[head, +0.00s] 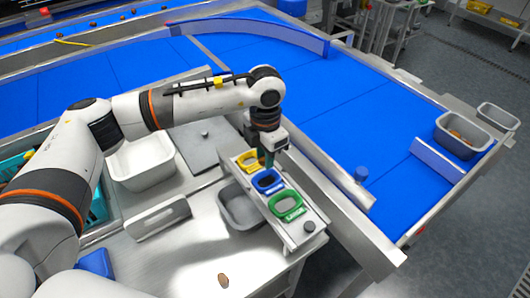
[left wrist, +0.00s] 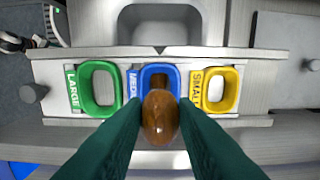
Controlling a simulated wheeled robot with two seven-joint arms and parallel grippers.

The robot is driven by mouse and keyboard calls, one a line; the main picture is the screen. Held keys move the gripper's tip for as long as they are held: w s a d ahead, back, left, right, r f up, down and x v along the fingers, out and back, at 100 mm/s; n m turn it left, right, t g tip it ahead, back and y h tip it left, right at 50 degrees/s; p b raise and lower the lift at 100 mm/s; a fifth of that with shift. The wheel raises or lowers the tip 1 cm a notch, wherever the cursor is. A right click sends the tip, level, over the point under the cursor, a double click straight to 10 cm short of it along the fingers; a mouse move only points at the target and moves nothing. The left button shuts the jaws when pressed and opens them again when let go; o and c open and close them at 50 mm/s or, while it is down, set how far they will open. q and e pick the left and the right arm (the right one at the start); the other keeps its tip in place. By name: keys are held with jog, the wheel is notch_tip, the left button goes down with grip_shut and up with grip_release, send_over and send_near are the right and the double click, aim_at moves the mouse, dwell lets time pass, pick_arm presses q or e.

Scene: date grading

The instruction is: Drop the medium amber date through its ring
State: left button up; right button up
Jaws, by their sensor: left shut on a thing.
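The amber date (left wrist: 160,117) is brown and glossy and is held between the dark green fingers of my left gripper (left wrist: 160,130) in the left wrist view. It overlaps the near part of the blue ring (left wrist: 148,72), labelled MEDIUM, in that view. The green ring (left wrist: 84,88), labelled LARGE, is to its left and the yellow ring (left wrist: 233,90), labelled SMALL, to its right. In the head view my left gripper (head: 268,158) points down by the blue ring (head: 266,181) and yellow ring (head: 246,161); the date is hidden there. My right gripper is not in view.
A grey bin (head: 239,206) stands beside the ring rack. Another brown date (head: 223,280) lies on the steel table near the front. A white tub (head: 141,161) is at left. The blue conveyor (head: 330,120) runs behind the rack, with a grey bin (head: 462,135) at far right.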

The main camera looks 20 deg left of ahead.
pick_arm(q)
jog(key=shift+f+b, duration=0.9)
jog(key=shift+f, duration=1.05)
jog(key=shift+f+b, duration=0.45)
jog(key=shift+b, duration=0.05)
jog(key=shift+b, duration=0.45)
jog(key=o, duration=0.7)
jog(key=shift+o, duration=0.2)
jog(key=shift+r+p, duration=1.45)
jog(key=shift+r, duration=1.65)
